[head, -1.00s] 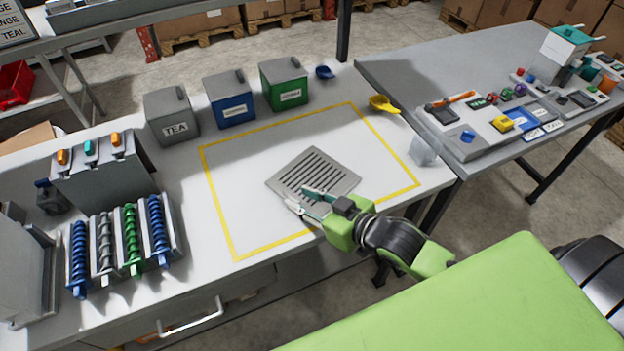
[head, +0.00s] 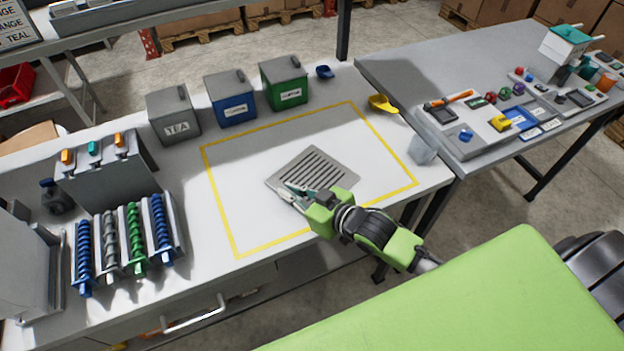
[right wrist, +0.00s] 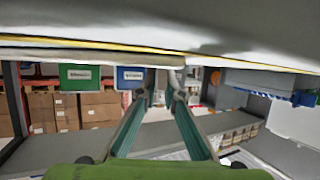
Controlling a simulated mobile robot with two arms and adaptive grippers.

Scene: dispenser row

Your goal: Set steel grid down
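The steel grid (head: 335,172) is a flat grey slotted plate. In the head view it appears to lie flat on the white bench top, inside the yellow outline. My right gripper (head: 289,191) is at its near-left edge, with the teal and pale fingers low over that side and partly covering it. In the right wrist view the two fingers of my right gripper (right wrist: 164,88) stand apart with a gap between the tips. A pale grey edge crosses just beyond them; I cannot tell whether they touch it. My left gripper is not in view.
Grey, blue (head: 236,108) and green (head: 289,92) bins stand along the back. A yellow scoop (head: 383,104) and a clear block (head: 423,150) are to the right. Coloured augers (head: 133,240) stand at left. The outlined area (head: 240,185) is clear around the grid.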

